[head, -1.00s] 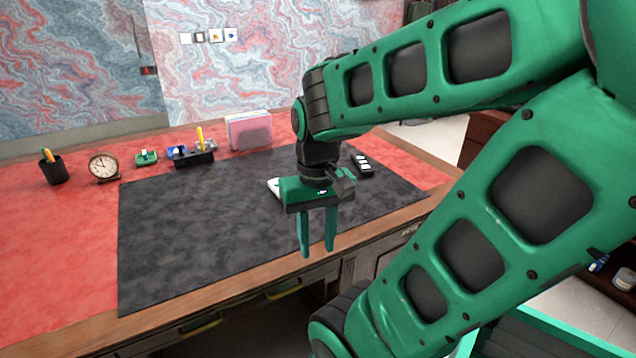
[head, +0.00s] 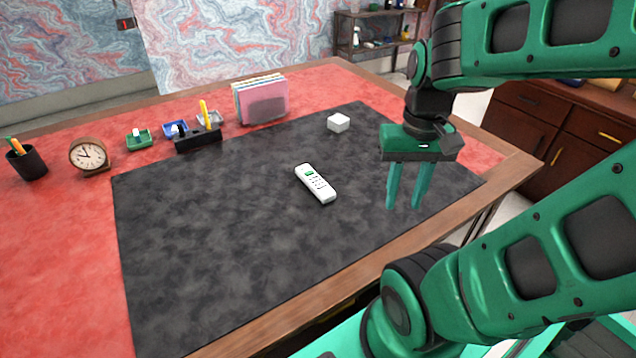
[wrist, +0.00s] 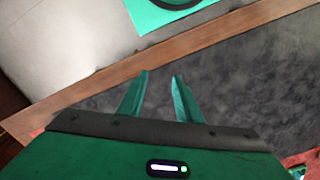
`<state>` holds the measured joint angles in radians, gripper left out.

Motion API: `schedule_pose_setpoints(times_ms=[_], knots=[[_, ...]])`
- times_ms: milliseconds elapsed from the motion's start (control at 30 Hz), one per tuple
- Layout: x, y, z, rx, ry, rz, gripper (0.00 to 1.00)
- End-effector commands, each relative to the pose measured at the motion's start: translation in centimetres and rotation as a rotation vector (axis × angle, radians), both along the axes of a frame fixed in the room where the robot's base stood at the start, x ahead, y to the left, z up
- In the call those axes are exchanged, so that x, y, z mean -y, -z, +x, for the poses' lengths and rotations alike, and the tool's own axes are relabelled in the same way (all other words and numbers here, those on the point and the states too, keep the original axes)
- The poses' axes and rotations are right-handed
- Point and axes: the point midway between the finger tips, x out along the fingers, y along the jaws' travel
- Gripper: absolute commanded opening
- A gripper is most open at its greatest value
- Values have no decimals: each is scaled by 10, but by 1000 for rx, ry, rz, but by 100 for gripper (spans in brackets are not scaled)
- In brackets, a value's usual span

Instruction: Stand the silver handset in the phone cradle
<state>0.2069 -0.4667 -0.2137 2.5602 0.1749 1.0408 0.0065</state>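The silver handset (head: 316,184) lies flat on the dark mat (head: 210,250) near its middle in the head view, with a small green screen and dark keys facing up. A small white block (head: 338,122) sits at the back of the mat; it may be the phone cradle, but no slot can be made out. My gripper (head: 403,205) is raised to the right of the handset, pointing down, open and empty. The wrist view shows its two fingers apart (wrist: 162,78) over the desk edge and mat (wrist: 245,80), with neither handset nor block visible.
Along the back left stand a pen cup (head: 27,163), a clock (head: 89,155), a green tray (head: 139,139), a blue tray (head: 175,129) and a black holder (head: 198,138). Upright folders (head: 262,102) stand behind the mat. The mat's left and front are clear.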

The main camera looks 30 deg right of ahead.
Motion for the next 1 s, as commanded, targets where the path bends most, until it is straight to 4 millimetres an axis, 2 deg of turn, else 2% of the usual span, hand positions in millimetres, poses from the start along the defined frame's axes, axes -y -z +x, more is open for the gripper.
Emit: schedule_pose_setpoints(times_ms=[100, 167, 200, 233, 367, 433, 633, 800, 900, 1000], knots=[[0, 0, 0, 0, 0, 0, 31], [0, 0, 0, 0, 0, 0, 46], [0, -5, -8, 10, -5, 0, 55], [1, -6, -8, 14, -7, -2, 58], [7, -10, 14, 7, -48, -14, 58], [15, -11, 37, 3, -87, -24, 58], [14, -8, 119, -2, -247, -41, 58], [2, 8, 189, 2, -385, -34, 58], [-7, 19, 223, 7, -452, -25, 58], [-15, 29, 246, 11, -500, -15, 58]])
